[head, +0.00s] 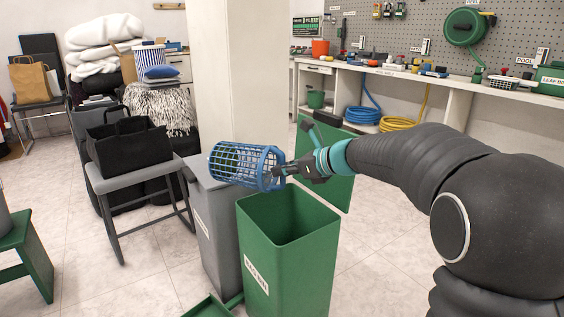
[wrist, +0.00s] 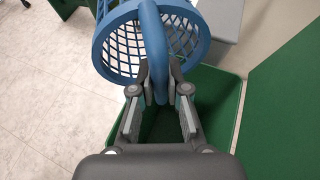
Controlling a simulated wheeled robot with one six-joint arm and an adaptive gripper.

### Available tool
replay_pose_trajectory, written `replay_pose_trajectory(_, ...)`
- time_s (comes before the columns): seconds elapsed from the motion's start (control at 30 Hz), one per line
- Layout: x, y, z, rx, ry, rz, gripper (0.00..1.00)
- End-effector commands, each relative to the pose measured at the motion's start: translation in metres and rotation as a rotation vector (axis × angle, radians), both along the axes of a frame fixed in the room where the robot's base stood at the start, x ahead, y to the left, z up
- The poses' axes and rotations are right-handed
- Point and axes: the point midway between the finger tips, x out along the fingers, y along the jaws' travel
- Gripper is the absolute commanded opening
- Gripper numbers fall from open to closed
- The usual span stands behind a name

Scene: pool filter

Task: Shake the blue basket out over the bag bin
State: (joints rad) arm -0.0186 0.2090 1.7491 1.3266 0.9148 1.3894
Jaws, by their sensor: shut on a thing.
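The blue basket (head: 238,165) is a mesh cylinder lying on its side in the air, its thick rim toward my gripper. My gripper (head: 284,173) is shut on the basket's handle; in the wrist view the handle (wrist: 153,50) runs between the fingers (wrist: 158,92). The open green bin (head: 290,245), with a white label too small to read surely, stands below and right of the basket. In the head view the basket overlaps the grey bin and the green bin's back left edge. No contents show inside the basket, though the mesh hides part of it.
The grey bin (head: 212,225) stands left of the green bin. An upright green lid or panel (head: 335,170) is behind the green bin. A chair (head: 140,178) with a black bag (head: 125,145) is at left, a white pillar (head: 225,80) behind. A workbench (head: 450,97) runs along the back right.

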Motion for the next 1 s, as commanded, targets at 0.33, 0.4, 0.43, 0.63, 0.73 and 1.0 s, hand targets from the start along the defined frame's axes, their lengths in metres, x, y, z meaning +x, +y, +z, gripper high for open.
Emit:
replay_pose_trajectory(0.33, -0.003, -0.004, -0.018, 0.215, -0.072, 0.006, 0.0)
replay_pose_trajectory(0.4, -0.003, -0.006, -0.022, 0.265, -0.092, 0.005, 0.0)
replay_pose_trajectory(0.43, -0.004, -0.006, -0.023, 0.29, -0.101, 0.007, 0.0)
replay_pose_trajectory(0.63, -0.004, -0.011, -0.03, 0.446, -0.16, 0.008, 0.0)
replay_pose_trajectory(0.73, -0.005, -0.012, -0.032, 0.507, -0.182, 0.01, 0.0)
replay_pose_trajectory(1.0, -0.005, -0.014, -0.034, 0.57, -0.21, 0.01, 0.0)
